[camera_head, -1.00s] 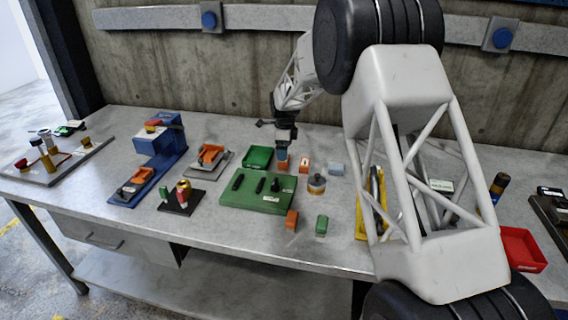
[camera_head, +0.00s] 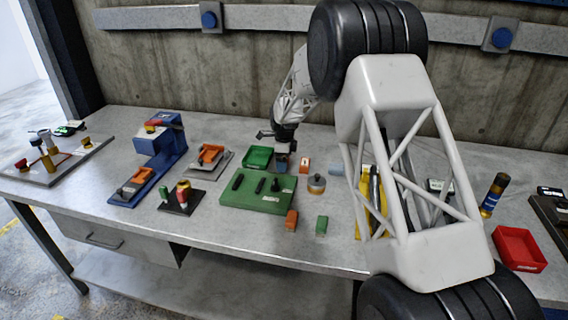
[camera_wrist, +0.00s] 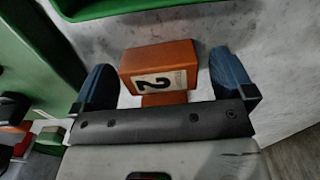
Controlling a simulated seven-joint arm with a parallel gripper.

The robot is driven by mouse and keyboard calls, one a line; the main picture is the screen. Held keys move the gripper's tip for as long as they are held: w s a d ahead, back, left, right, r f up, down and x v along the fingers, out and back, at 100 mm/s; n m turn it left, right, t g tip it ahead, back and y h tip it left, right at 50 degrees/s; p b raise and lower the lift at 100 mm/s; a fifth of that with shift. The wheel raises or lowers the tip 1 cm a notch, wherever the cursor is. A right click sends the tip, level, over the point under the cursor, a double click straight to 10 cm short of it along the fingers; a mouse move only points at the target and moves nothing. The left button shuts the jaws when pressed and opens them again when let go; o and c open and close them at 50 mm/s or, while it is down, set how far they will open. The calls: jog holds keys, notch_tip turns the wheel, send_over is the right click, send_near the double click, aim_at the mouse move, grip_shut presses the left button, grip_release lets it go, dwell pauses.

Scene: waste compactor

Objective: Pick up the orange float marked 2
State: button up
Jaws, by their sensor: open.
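The orange float marked 2 (camera_wrist: 160,68) shows in the wrist view as an orange block with a white label. My gripper (camera_wrist: 163,80) is open, with one blue finger on each side of it. In the head view my gripper (camera_head: 282,160) is low over the table, behind the green board, and mostly hides this float. Another orange block (camera_head: 304,165) with a pale label stands just to the right. A further orange block (camera_head: 291,219) stands in front of the green board.
A green tray (camera_head: 258,156) is close on the left of my gripper. The green board (camera_head: 258,203) with black pieces lies in front. A red tray (camera_head: 519,249) is far right.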

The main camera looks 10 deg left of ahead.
jog(key=c, duration=1)
jog(key=shift+c, duration=0.2)
jog(key=shift+r, duration=0.15)
jog(key=shift+r, duration=1.45)
jog(key=shift+s+d+r, duration=0.1)
jog(key=shift+s+r, duration=0.1)
jog(key=shift+s, duration=0.05)
jog(key=s+d, duration=0.2)
jog(key=s, duration=0.2)
jog(key=s+d+r, duration=0.1)
jog(key=s+d, duration=0.1)
jog(key=s, duration=0.3)
jog(key=s+d, duration=0.2)
jog(key=s, duration=0.3)
jog(key=shift+d+r, duration=0.2)
